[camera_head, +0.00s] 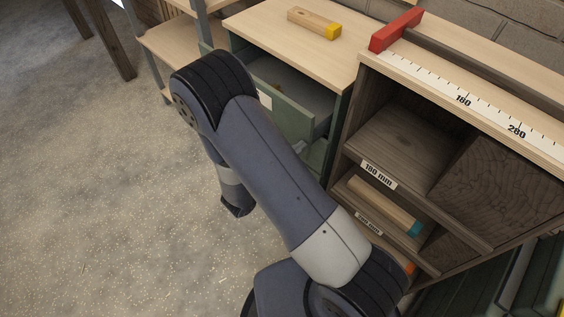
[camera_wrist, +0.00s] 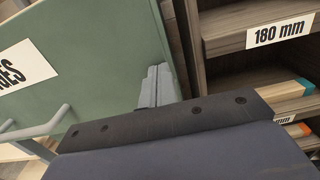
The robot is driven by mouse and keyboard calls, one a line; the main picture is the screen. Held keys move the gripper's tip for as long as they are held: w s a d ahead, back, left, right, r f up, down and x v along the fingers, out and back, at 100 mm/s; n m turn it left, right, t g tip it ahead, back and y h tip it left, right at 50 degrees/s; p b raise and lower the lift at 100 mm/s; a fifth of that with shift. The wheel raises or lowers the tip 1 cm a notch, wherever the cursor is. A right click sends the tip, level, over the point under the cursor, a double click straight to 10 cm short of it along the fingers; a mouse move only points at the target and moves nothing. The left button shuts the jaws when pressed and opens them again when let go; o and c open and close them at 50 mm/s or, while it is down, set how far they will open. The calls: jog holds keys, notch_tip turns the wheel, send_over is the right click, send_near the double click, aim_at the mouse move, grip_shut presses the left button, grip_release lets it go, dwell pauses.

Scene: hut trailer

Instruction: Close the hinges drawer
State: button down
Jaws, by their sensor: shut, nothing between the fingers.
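A green drawer (camera_head: 285,112) stands pulled out of the green cabinet under a pale wooden top, and its grey interior shows from above. In the wrist view a green drawer front (camera_wrist: 95,60) fills the left half, with a white label (camera_wrist: 22,65) cut off by the frame and ending in "ES". A grey bar handle (camera_wrist: 40,130) is at lower left. My gripper (camera_wrist: 157,78) is shut and empty, its grey fingers in front of the green panel near its right edge; I cannot tell whether they touch. In the head view my arm hides most of the gripper.
A wooden shelf unit (camera_head: 350,120) with a "180 mm" label stands right of the cabinet, holding a teal-ended block (camera_head: 380,203). A yellow-ended block (camera_head: 314,22) lies on the cabinet top. A red stop (camera_head: 396,29) sits by the ruler. Speckled floor at left is clear.

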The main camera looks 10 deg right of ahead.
aim_at(320, 129)
jog(key=b+x, duration=0.1)
jog(key=x, duration=0.8)
jog(key=shift+w+d, duration=0.15)
jog(key=shift+d, duration=0.1)
jog(key=shift+w+d, duration=0.15)
jog(key=shift+d, duration=0.05)
jog(key=shift+w+d, duration=0.1)
jog(key=shift+r, duration=0.15)
jog(key=shift+a, duration=0.35)
jog(key=v, duration=1.3)
jog(key=shift+s+a+b, duration=0.2)
jog(key=shift+s+b, duration=0.15)
jog(key=shift+s, duration=0.05)
jog(key=shift+d, duration=0.15)
jog(key=x, duration=1.3)
jog(key=shift+w+d, duration=0.2)
jog(key=shift+w, duration=0.1)
